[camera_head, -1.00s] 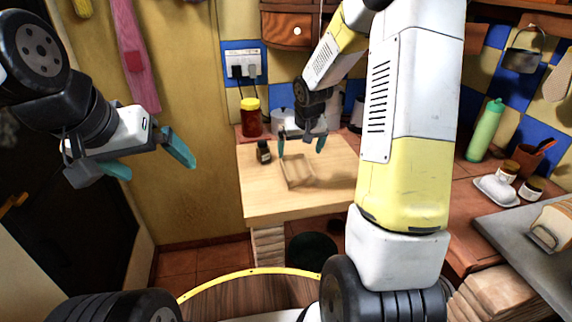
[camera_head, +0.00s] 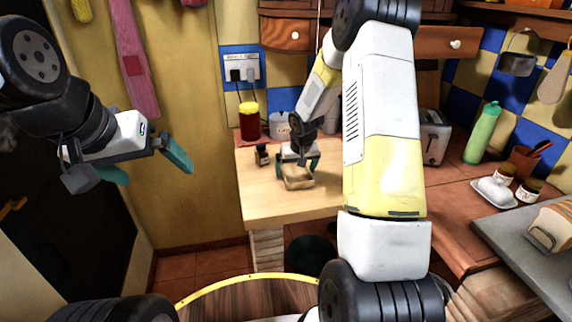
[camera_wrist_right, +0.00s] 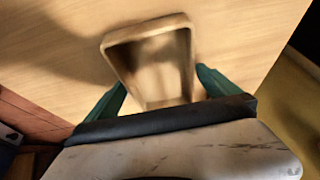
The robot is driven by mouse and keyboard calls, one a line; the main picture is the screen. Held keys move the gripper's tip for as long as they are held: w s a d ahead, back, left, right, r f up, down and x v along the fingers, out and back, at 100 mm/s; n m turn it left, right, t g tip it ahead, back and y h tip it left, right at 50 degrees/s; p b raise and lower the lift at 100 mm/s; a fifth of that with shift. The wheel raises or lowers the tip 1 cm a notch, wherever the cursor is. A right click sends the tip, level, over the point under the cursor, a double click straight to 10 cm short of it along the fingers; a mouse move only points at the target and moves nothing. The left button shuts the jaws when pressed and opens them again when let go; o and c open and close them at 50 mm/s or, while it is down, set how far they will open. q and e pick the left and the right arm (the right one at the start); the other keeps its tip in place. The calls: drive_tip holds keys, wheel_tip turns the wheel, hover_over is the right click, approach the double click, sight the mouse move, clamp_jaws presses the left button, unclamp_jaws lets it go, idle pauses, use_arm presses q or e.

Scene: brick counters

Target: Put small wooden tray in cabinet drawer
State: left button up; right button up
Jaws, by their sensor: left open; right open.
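The small wooden tray (camera_head: 297,183) lies on the light wooden counter top. In the right wrist view the tray (camera_wrist_right: 150,35) sits between the two teal fingers of my right gripper (camera_wrist_right: 160,88), which are apart with gaps at both sides. In the head view my right gripper (camera_head: 298,164) is open, low over the tray's far part. My left gripper (camera_head: 150,172) is open and empty in the air at the left. A wooden cabinet drawer (camera_head: 286,33) with a white knob is at the top, above the counter; it looks shut. Another drawer (camera_head: 440,42) is further right, partly behind my arm.
A dark small jar (camera_head: 262,155) stands left of the tray. A red jar with a yellow lid (camera_head: 249,121) and a white canister (camera_head: 280,126) stand behind. Counter (camera_head: 262,206) before the tray is clear.

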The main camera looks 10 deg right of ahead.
drive_tip(key=c, duration=1.4)
